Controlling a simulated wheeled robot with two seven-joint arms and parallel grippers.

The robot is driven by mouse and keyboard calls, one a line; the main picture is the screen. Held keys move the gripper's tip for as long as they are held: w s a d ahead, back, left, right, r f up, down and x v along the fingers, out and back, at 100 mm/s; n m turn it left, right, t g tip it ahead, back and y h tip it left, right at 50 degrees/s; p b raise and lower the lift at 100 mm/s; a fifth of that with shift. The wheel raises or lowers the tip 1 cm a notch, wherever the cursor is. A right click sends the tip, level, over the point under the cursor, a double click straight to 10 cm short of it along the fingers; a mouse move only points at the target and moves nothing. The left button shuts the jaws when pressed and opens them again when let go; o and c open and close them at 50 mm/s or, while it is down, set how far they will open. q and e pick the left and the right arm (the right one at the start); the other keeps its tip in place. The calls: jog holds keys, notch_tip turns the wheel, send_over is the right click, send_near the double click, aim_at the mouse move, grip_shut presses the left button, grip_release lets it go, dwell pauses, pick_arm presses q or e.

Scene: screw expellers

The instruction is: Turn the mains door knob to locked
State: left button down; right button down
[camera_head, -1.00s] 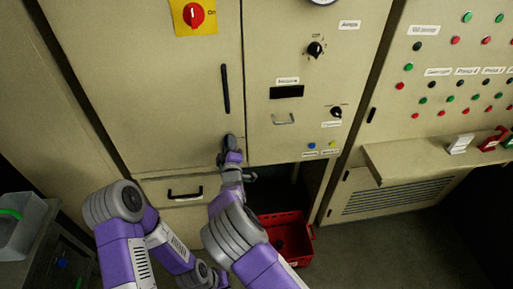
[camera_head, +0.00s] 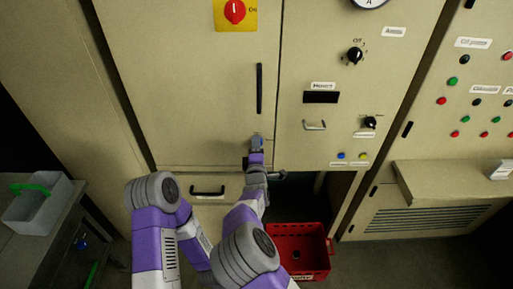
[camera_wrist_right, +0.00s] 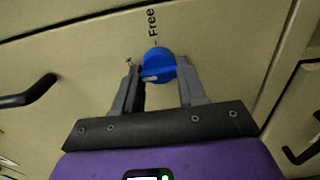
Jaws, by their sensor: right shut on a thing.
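The blue mains door knob (camera_wrist_right: 158,64) shows in the right wrist view, on the beige cabinet door below a "Free" label (camera_wrist_right: 152,23). A pale mark on the knob lies toward its left side. My right gripper (camera_wrist_right: 162,80) has one finger on each side of the knob and is shut on it. In the head view my right gripper (camera_head: 256,142) is at the lower right of the large door (camera_head: 190,90), below its black vertical handle (camera_head: 259,88), and hides the knob. My left arm shows at lower left, but its gripper does not show.
A red rotary switch (camera_head: 235,11) on a yellow plate is higher on the door. A panel with black knobs (camera_head: 354,55) is to the right. A red crate (camera_head: 301,232) stands on the floor below. A grey bin (camera_head: 38,203) sits on a bench at left.

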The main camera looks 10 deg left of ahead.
jog(key=shift+r, duration=0.1)
jog(key=c, duration=0.6)
grip_release()
jog(key=shift+c, duration=0.2)
jog(key=s+d, duration=0.1)
jog(key=s, duration=0.6)
jog(key=shift+s+d+p, duration=0.15)
jog(key=shift+s+p, duration=0.05)
jog(key=shift+p, duration=0.15)
